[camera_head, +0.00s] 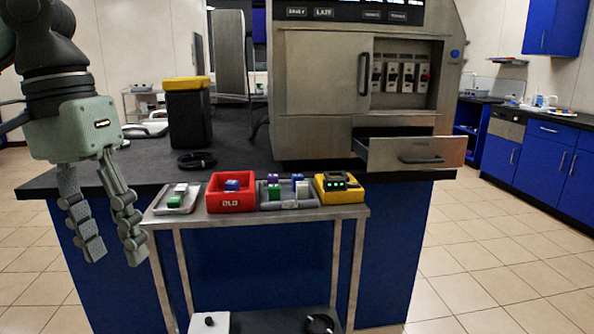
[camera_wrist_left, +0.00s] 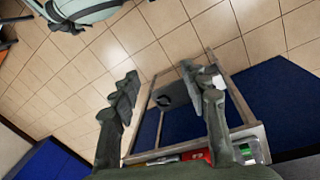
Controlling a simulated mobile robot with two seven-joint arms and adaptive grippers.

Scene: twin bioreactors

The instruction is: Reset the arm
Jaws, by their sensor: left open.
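My left gripper (camera_head: 112,250) hangs at the left of the head view, fingers pointing down, open and empty. It is in front of the left end of a small metal cart (camera_head: 345,213). In the left wrist view its two fingers (camera_wrist_left: 160,85) are spread apart, with floor tiles and part of the cart between and behind them. My left arm comes in from the upper left. My right gripper is not in view.
A black box with a yellow lid (camera_head: 188,83) stands on the counter. Floor at right is clear.

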